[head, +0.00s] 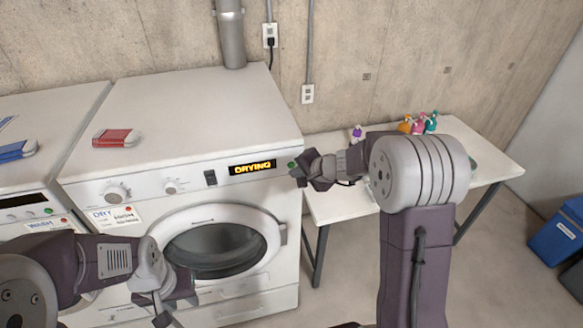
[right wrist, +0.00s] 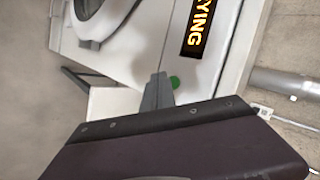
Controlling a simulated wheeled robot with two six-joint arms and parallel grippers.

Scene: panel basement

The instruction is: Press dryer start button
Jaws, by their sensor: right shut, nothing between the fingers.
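The white dryer (head: 160,170) stands against the wall, and its lit display (head: 253,167) reads "DRYING". The display also shows in the right wrist view (right wrist: 200,22). The green start button (head: 291,165) is at the right end of the dryer's panel; in the right wrist view (right wrist: 174,82) it shows right beside my fingertips. My right gripper (head: 298,176) is shut and empty at the button; I cannot tell whether it touches it. My left gripper (head: 172,312) is low in front of the dryer door, and its fingers are not clear enough to tell their state.
The round dryer door (head: 214,249) is closed. A washer (head: 35,180) stands at left. A white table (head: 335,204) with several coloured bottles (head: 418,124) is at right, and a blue bin (head: 556,238) stands beyond it.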

